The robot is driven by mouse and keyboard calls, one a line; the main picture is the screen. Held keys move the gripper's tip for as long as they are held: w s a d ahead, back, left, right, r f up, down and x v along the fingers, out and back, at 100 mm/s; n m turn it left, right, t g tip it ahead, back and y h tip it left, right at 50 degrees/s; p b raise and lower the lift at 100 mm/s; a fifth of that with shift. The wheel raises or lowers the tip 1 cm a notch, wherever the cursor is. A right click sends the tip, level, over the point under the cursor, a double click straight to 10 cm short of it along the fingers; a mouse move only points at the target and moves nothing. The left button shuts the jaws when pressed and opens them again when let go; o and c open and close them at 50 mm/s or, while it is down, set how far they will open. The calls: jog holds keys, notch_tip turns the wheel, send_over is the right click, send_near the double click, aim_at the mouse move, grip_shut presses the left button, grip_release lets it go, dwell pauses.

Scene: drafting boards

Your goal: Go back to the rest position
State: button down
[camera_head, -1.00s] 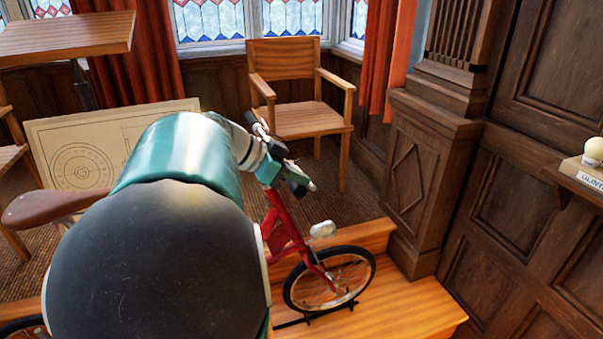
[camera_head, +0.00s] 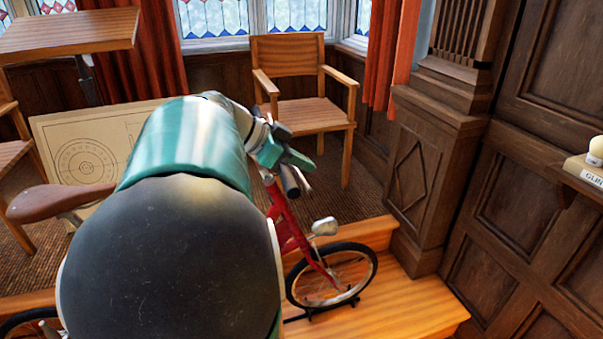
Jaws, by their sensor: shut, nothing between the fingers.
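My arm fills the left and middle of the head view, and its dark and green links hide much behind them. My gripper (camera_head: 294,165) shows small at the arm's far end, dark and green, in front of the red bicycle (camera_head: 289,232). It is shut and holds nothing that I can see. Its fingertips are hard to tell from the bicycle's handlebar area, and I cannot tell whether they touch it.
The bicycle stands on a wooden platform (camera_head: 420,305); its brown saddle (camera_head: 40,203) shows left of my arm. A wooden armchair (camera_head: 300,100) stands behind. A drawing board (camera_head: 70,150) leans at the left under a raised tabletop (camera_head: 65,33). A panelled wall (camera_head: 520,215) bounds the right.

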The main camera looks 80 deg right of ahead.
jog(key=v, duration=0.8)
jog(key=shift+w, duration=0.15)
jog(key=shift+w+a, duration=0.1)
jog(key=shift+a, duration=0.05)
